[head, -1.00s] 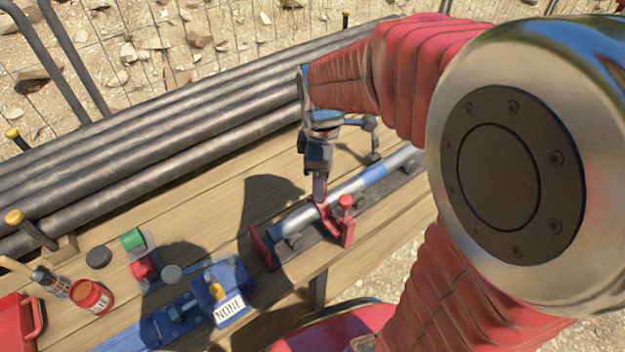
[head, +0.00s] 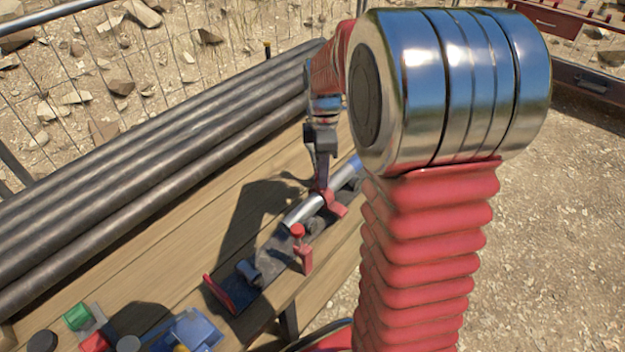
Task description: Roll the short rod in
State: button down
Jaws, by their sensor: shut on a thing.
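The short rod (head: 303,211) is a silver bar with a blue band (head: 355,164). It lies along the dark roller rail (head: 275,248) on the bench, and its far part is hidden behind my arm. My gripper (head: 327,197) is shut on the rod from above, with red jaws around it near its near end. That near end lies about level with a red-knobbed post (head: 302,252) at the rail's side. A red end plate (head: 219,293) stands at the rail's near end, apart from the rod. A bare roller (head: 249,271) shows between them.
Several long dark pipes (head: 160,170) lie along the bench's back edge. A blue fixture (head: 188,332), a green block (head: 76,315) and a dark disc (head: 41,343) sit at the near left. Bare planks (head: 150,265) lie between.

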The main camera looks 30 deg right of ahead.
jog(key=shift+d, duration=0.35)
jog(key=c, duration=1.4)
grip_release()
jog(key=shift+a, duration=0.1)
jog(key=shift+o, duration=0.2)
jog(key=shift+r, duration=0.1)
notch_tip(320, 180, up, 14)
jog(key=shift+f, duration=0.2)
